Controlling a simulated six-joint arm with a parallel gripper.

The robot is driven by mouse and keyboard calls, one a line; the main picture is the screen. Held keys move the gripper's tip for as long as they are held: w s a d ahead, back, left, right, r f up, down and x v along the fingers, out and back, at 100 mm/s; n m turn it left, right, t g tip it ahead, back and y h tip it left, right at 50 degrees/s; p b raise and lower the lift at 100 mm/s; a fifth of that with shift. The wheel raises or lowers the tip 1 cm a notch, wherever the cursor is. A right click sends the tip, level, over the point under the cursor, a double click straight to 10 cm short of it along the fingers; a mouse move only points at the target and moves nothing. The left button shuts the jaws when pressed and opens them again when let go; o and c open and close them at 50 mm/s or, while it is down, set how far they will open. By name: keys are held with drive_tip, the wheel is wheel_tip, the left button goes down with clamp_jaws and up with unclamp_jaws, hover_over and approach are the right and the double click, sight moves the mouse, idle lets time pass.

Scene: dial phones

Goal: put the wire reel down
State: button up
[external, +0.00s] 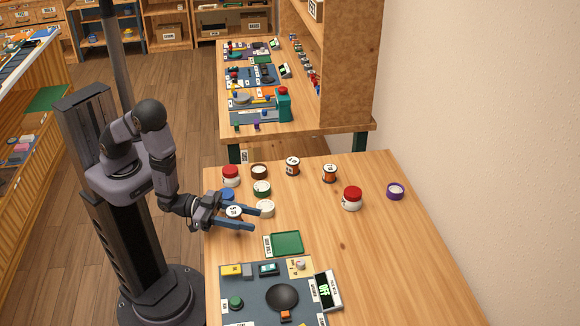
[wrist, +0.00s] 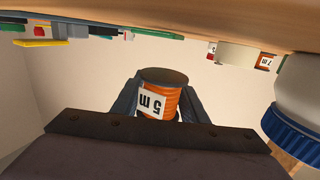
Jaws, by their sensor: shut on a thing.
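The wire reel (wrist: 162,95) is orange with a dark end and a white label reading "5 m", upside down in the wrist view. My gripper (wrist: 158,100) is shut on it, a finger on each side. In the external view my gripper (external: 238,217) is over the near left part of the table, and the reel (external: 233,212) shows between the blue fingers, partly hidden. The wrist view shows a gap between the reel and the wooden table surface, so it appears held above the table (external: 330,225).
A blue-lidded jar (wrist: 292,125) and a white-lidded jar (external: 265,208) are close to my gripper. Other jars and two reels (external: 292,166) (external: 330,173) stand farther back. A green tray (external: 287,242) and a dark mat with devices (external: 255,290) lie in front.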

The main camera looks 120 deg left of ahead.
sight(247, 235)
drive_tip(key=shift+f, duration=0.25)
drive_tip(key=shift+f, duration=1.8)
drive_tip(key=shift+f, duration=0.1)
drive_tip(key=o, duration=1.1)
drive_tip(key=shift+s+d+f, duration=0.1)
drive_tip(key=shift+s, duration=0.05)
drive_tip(key=v, duration=0.5)
drive_tip(key=shift+s+b, duration=0.25)
drive_tip(key=shift+b, duration=0.1)
drive_tip(key=shift+o, duration=0.4)
drive_tip(key=shift+p+v, duration=0.75)
drive_tip(key=shift+v, duration=0.05)
